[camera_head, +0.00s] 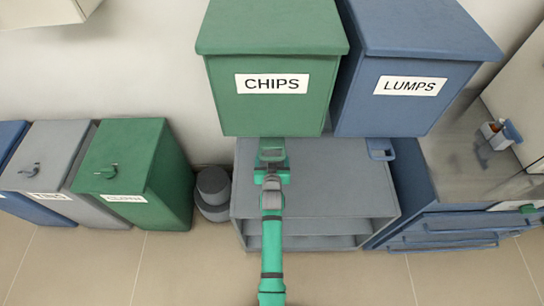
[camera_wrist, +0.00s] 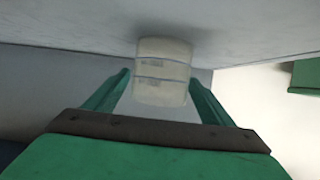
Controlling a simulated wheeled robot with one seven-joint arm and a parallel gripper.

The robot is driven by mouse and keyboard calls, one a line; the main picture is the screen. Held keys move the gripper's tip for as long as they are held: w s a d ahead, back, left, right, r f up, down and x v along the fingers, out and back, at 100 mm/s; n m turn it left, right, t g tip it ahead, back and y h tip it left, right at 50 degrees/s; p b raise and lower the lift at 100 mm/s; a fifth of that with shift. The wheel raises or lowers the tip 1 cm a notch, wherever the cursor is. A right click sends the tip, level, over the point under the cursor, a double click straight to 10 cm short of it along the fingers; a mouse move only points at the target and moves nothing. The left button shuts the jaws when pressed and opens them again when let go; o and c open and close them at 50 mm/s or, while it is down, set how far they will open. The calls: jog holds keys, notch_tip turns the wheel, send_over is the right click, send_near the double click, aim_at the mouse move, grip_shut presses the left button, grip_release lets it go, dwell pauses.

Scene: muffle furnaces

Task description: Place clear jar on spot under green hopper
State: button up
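The clear jar (camera_wrist: 162,70), a pale see-through cylinder with faint bands, is in the wrist view between the two fingers of my gripper (camera_wrist: 161,77). One end of it meets the grey surface in the picture; the fingers lie close along both sides. I cannot tell whether they press on it. In the head view my gripper (camera_head: 271,155) is over the grey bench top, just in front of and below the green hopper (camera_head: 272,105) marked CHIPS. The jar does not show clearly there, and the spot under the hopper is hidden.
A blue hopper (camera_head: 408,110) marked LUMPS hangs to the right of the green one. The grey bench (camera_head: 335,190) has free top to the right of my arm. A dark grey canister (camera_head: 213,190) and lidded bins (camera_head: 145,165) stand on the left.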

jog(key=shift+s+r, duration=0.15)
jog(key=shift+r, duration=0.05)
jog(key=f+v, duration=0.1)
jog(key=v, duration=0.6)
jog(key=s+f+v, duration=0.1)
jog(key=f+v, duration=0.1)
jog(key=v, duration=0.5)
jog(key=s+f+v, duration=0.1)
jog(key=f+v, duration=0.1)
jog(key=v, duration=0.6)
jog(key=s+r+t, duration=0.1)
jog(key=s+r, duration=0.5)
jog(key=s, duration=0.6)
jog(key=s+r, duration=0.7)
jog(key=s, duration=0.6)
jog(key=shift+s+r+t, duration=0.15)
jog(key=shift+r+t, duration=0.1)
jog(key=shift+t, duration=0.15)
